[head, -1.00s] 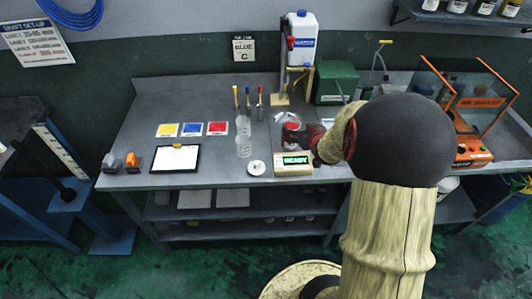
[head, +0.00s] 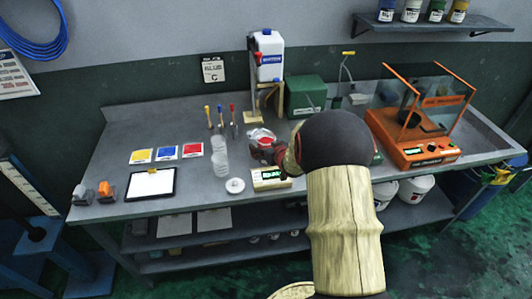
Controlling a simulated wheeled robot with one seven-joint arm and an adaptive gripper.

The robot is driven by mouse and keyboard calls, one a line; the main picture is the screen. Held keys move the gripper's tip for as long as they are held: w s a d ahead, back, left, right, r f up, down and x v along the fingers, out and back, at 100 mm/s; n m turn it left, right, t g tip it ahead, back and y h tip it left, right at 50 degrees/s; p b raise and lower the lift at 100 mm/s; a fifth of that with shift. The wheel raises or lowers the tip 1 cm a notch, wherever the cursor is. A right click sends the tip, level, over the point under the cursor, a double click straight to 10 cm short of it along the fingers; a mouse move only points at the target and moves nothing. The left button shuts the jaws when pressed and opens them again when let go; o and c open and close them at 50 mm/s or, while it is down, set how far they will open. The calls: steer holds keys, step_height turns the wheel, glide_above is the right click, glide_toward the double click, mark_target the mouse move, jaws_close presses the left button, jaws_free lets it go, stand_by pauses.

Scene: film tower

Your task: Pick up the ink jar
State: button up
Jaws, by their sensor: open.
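My gripper (head: 265,152) is open, low over the workbench, and my own wrist partly hides it. Just beyond its fingers is a small clear or pale container with red in it (head: 261,135); I cannot tell whether they touch or whether it is the ink jar. Several labelled jars with coloured contents stand on the wall shelf at the upper right, among them a blue one (head: 387,12), a green one (head: 436,13) and a yellow one (head: 459,12). My gripper is far from these. The labels are too small to read.
The workbench (head: 120,180) holds a small scale (head: 270,179), stacked clear cups (head: 220,160), a white round lid (head: 235,186), a clipboard (head: 151,184) and colour cards (head: 166,153). A white bottle (head: 269,58), a green box (head: 306,95) and an orange machine (head: 418,150) stand behind or right.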

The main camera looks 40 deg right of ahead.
steer(key=shift+r, duration=0.1)
steer(key=c, duration=1.6)
